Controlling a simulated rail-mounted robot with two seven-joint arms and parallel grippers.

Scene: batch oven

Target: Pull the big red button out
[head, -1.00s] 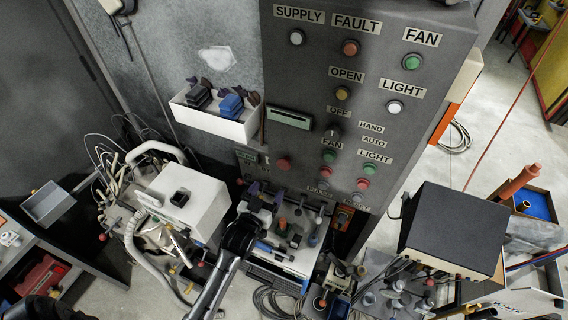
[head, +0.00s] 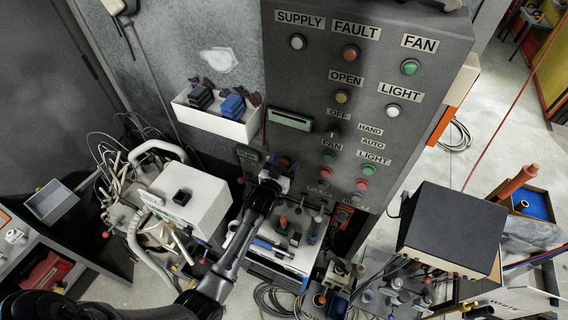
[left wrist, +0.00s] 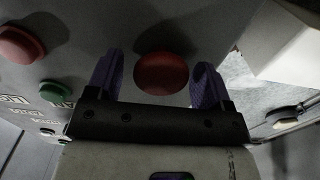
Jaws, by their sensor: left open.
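The big red button (left wrist: 161,73) is a round red cap on the grey panel, in the left wrist view. It sits between the two purple fingers of my left gripper (left wrist: 156,80), with a gap on each side. In the head view my left gripper (head: 277,172) is at the lower left of the control panel and mostly covers the button. The fingers are open and hold nothing. How far the fingertips are from the panel face is hard to tell. My right gripper is in neither view.
The grey control panel (head: 385,60) carries several labelled lamps and buttons. A green button (left wrist: 56,92) and another red button (left wrist: 20,44) are nearby in the left wrist view. A white bin (head: 215,118) hangs up-left of the gripper. A cluttered bench (head: 296,262) lies below.

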